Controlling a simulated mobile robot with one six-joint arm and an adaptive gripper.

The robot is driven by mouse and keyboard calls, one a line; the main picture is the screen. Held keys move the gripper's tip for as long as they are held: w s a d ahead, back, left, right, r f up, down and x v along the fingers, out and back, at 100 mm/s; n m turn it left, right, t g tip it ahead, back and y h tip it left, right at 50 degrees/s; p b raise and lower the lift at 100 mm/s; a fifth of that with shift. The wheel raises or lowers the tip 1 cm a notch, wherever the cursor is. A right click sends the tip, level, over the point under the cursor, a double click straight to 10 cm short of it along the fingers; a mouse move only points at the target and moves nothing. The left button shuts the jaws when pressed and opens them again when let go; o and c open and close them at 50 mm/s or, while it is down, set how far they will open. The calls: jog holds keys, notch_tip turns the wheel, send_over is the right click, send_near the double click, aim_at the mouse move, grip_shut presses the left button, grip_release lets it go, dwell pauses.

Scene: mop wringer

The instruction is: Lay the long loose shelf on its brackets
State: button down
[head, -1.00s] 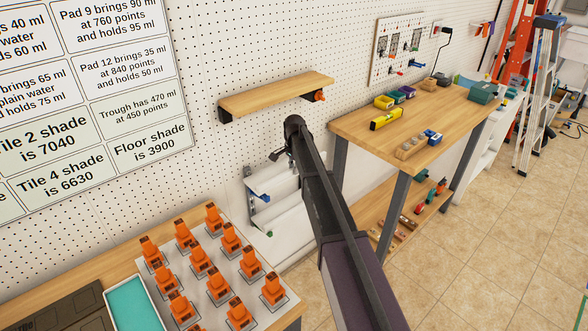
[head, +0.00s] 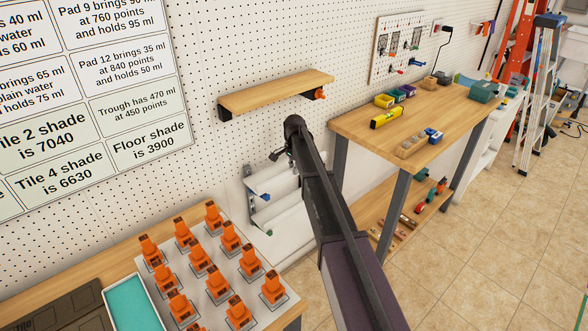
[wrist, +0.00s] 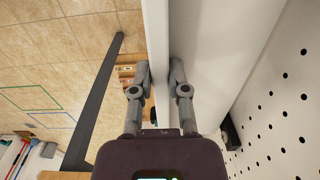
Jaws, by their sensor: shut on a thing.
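In the wrist view, my gripper (wrist: 159,92) is closed with its two fingers on either side of the edge of a long white board (wrist: 157,35). The board runs away from me, and its broad face lies towards the pegboard. I cannot tell from these views whether this board is the loose shelf. In the head view, a wooden shelf (head: 277,92) is against the pegboard wall, with a black bracket (head: 224,114) at its left end and a small orange item at its right end. The fingers are hidden in the head view by my arm.
White boards or racks (head: 285,238) stand low by the wall. A wooden bench (head: 440,115) with tools and dark legs is at right. A table at lower left holds several orange pieces (head: 219,284) on a white panel and a teal tray (head: 135,302).

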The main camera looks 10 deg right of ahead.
jog(key=shift+f+b, duration=0.35)
jog(key=shift+f, duration=0.1)
jog(key=c, duration=0.5)
grip_release()
jog(key=shift+c, duration=0.2)
jog(key=shift+r, duration=0.25)
jog(key=shift+r+p, duration=0.7)
jog(key=shift+p, duration=0.2)
jog(key=s+d+r+p, duration=0.1)
jog(key=s+d, duration=0.7)
jog(key=s, duration=0.3)
jog(key=shift+s, duration=0.35)
